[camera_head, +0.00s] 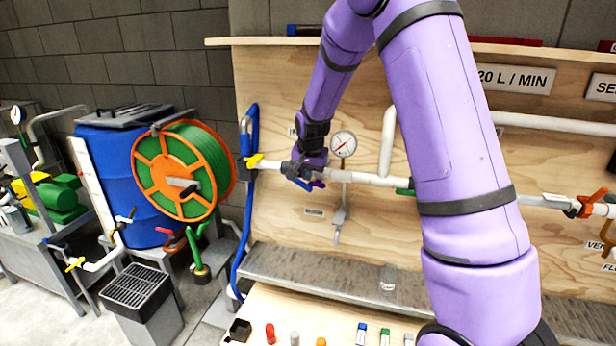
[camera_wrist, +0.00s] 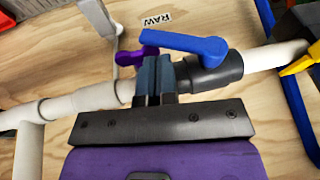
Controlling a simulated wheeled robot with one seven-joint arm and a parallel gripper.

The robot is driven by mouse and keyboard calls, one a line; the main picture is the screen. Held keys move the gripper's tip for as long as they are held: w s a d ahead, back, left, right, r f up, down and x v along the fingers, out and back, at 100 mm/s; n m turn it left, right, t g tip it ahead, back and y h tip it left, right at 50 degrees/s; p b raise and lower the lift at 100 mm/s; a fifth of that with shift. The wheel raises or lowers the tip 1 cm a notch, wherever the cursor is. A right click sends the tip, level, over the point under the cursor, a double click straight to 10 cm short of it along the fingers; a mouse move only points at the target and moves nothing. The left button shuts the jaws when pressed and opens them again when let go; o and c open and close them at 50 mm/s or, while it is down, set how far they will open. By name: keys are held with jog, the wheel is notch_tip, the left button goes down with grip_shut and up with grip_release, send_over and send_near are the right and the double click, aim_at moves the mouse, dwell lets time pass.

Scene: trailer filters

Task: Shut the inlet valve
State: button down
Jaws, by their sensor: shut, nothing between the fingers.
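A valve with a blue lever (camera_wrist: 185,43) and a dark grey body (camera_wrist: 213,72) sits on the white pipe (camera_wrist: 268,56), below a RAW label. No label in view names the inlet valve. The lever slants across the line of the pipe, neither plainly along it nor square to it. My gripper (camera_wrist: 155,72) is shut and empty, its fingertips beside the lever's free end; I cannot tell if they touch. A purple knob (camera_wrist: 130,56) shows just left of the fingertips. In the head view my gripper (camera_head: 298,172) is at the pipe, and the blue lever (camera_head: 307,184) is partly hidden.
A pressure gauge (camera_head: 343,143) stands on the pipe just right of my gripper. A yellow handle (camera_head: 254,160) and a blue hose (camera_head: 246,200) are close on the left. An orange-handled valve (camera_head: 592,203) is far right. A grey ledge (camera_head: 330,278) runs below the panel.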

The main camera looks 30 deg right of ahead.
jog(key=s+d+v, duration=0.1)
jog(key=v, duration=1.2)
jog(key=a+x, duration=0.1)
jog(key=x, duration=1.3)
jog(key=shift+w+a+f, duration=0.15)
jog(key=shift+w+f, duration=0.05)
jog(key=shift+w, duration=0.1)
